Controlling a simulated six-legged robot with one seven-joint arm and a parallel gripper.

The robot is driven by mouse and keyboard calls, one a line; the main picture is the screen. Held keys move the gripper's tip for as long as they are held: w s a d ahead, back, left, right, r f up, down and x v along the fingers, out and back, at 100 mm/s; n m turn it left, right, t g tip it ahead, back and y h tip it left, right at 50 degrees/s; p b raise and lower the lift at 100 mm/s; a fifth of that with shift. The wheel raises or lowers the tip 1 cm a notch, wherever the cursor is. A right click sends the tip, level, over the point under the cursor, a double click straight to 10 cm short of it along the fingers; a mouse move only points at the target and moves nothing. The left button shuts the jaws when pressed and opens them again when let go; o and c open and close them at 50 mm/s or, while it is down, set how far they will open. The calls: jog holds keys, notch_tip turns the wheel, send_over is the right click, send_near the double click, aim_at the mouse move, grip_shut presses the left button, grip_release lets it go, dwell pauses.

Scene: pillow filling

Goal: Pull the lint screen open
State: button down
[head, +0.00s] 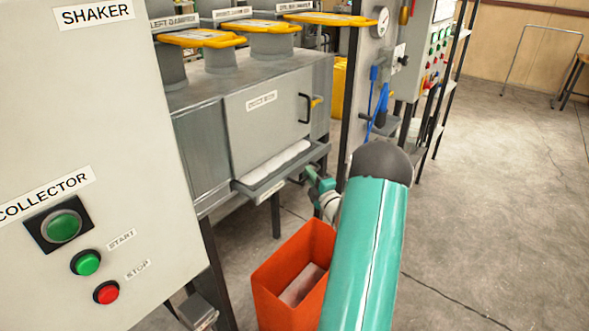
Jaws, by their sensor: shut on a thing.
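The lint screen (250,186) is a grey tray low on the front of the grey metal box. It stands out from the box, with a white strip of lint (275,166) lying along it and a small label on its front edge. My gripper (312,177) is at the right part of the screen's front edge, shut on it. My teal arm comes up from the bottom right. The exact contact of the fingers is small and partly hidden.
An orange bin (290,275) stands on the floor below the screen. A grey panel (90,150) with buttons fills the left. The box has a door with a black handle (306,108). Yellow-handled gates (200,39) sit above. Open floor lies to the right.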

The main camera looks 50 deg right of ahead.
jog(key=s+d, duration=0.1)
jog(key=s, duration=1.7)
jog(key=shift+s+d, duration=0.25)
jog(key=shift+d, duration=0.05)
jog(key=c, duration=1.5)
grip_release()
jog(key=v, duration=1.3)
jog(key=shift+s, duration=0.3)
jog(key=shift+s+a+f, duration=0.1)
jog(key=shift+s+f, duration=0.05)
